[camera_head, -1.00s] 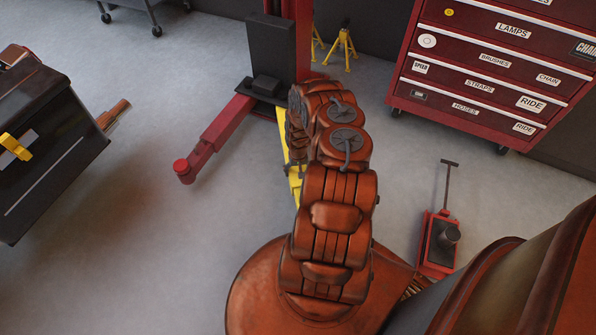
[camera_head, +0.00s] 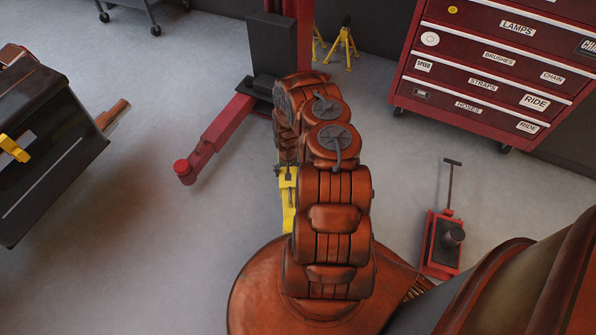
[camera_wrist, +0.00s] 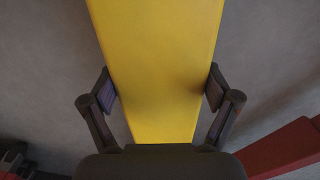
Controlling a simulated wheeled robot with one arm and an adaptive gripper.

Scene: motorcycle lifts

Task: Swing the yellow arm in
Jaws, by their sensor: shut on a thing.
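The yellow arm (camera_head: 288,205) is a long flat bar low over the floor, left of my arm in the head view. Its far part, toward the red lift post (camera_head: 304,35), is hidden behind my arm. In the wrist view, the yellow arm (camera_wrist: 158,60) fills the middle and runs between the fingers of my gripper (camera_wrist: 160,90). My gripper is shut on the bar, one finger at each side.
A red lift arm (camera_head: 215,137) reaches left from the post. A red floor jack (camera_head: 441,245) stands right of my arm. A red tool cabinet (camera_head: 480,103) and yellow stands (camera_head: 345,45) are behind. Grey floor is clear at left centre.

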